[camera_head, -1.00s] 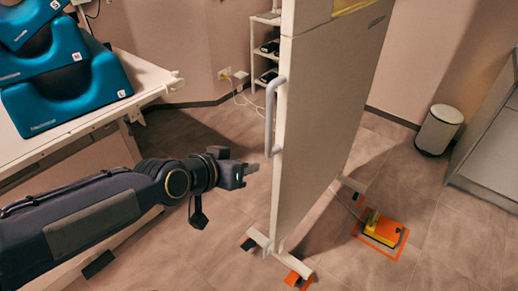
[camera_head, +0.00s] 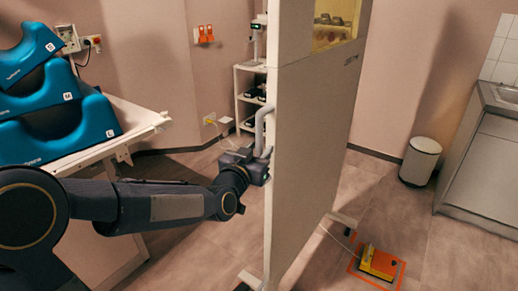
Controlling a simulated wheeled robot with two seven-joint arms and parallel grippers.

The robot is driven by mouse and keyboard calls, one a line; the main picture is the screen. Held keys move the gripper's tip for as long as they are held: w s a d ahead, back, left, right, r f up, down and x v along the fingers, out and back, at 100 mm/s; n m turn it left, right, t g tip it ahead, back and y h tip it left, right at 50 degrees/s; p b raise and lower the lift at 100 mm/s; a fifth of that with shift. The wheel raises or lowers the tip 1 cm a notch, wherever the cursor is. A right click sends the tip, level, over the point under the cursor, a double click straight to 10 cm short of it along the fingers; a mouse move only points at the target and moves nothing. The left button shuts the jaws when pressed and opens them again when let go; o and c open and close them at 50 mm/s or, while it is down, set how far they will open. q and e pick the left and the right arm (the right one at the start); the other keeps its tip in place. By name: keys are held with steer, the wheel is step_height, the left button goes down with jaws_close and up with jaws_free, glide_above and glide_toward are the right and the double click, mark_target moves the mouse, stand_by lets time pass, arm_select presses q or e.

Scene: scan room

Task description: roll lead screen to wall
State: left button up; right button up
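The lead screen (camera_head: 310,150) is a tall pale panel standing on a low wheeled foot frame, with a yellowish window (camera_head: 333,28) near its top. A grey vertical handle (camera_head: 263,130) is on its left edge. My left gripper (camera_head: 262,160) is at the lower part of the handle, close against the screen's edge. Its fingers are hidden at the handle, so I cannot tell whether they are closed around it. My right gripper is not in view. The wall (camera_head: 400,70) runs behind the screen.
A table with blue padded supports (camera_head: 65,125) stands at left. A white shelf (camera_head: 248,95) stands behind the screen. A yellow-orange pedal (camera_head: 380,262) with a cable lies in an orange floor outline right of the screen. A white bin (camera_head: 420,162) and counter (camera_head: 480,160) are at right.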

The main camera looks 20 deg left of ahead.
arm_select(q)
steer(key=shift+w, duration=0.4)
jaws_close()
steer(key=shift+d, duration=0.1)
